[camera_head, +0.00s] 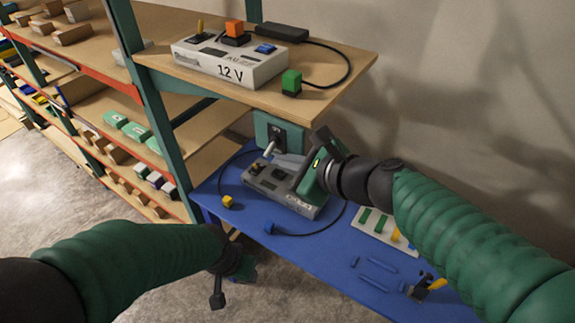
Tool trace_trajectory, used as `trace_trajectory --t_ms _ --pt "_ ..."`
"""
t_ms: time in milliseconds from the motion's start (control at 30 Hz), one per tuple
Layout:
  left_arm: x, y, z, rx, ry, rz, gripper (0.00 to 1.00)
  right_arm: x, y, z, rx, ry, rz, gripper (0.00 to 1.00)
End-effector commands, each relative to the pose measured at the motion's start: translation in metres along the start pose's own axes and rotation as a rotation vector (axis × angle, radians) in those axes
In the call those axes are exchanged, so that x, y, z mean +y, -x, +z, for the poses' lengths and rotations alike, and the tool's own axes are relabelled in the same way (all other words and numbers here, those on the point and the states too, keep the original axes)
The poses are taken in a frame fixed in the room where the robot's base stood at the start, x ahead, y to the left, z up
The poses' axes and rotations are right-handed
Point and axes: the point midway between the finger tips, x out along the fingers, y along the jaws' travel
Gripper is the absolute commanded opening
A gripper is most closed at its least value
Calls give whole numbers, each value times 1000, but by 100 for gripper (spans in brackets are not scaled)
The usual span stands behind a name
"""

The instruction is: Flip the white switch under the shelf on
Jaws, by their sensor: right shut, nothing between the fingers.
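The white switch (271,147) is a small pale lever on a dark plate, fixed to a teal bracket (262,128) under the wooden shelf (310,98). The lever slants down to the left. My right gripper (310,168) is shut and empty, just right of and below the switch, in front of the grey console. It appears apart from the lever, though the exact depth is hard to judge. My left gripper (232,284) hangs low, left of the blue table, partly hidden by its own arm; its finger opening is unclear.
A white 12 V box (228,68) with an orange block and a cable stands on the shelf. Below, the blue table (268,240) holds a grey console (262,179), a yellow block (228,202), and a white board (372,232). A teal post (160,120) stands left of the switch.

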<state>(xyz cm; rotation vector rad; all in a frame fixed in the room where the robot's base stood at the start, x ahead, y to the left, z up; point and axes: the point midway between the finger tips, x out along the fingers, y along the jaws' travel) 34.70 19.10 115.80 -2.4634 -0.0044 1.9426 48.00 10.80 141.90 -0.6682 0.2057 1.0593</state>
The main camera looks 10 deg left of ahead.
Motion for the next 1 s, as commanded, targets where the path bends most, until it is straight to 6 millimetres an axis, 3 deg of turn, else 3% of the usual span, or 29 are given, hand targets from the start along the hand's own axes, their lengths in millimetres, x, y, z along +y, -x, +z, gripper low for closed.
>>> trace_trajectory --t_ms 467,733,1000 --pt "0 14 -3 0 1 0 56 2 6 4 -1 -52 34 0" --pt "0 36 -9 0 0 0 56 -2 9 7 1 -143 86 0" --pt "0 45 -10 0 0 0 56 1 8 8 1 -200 122 0"
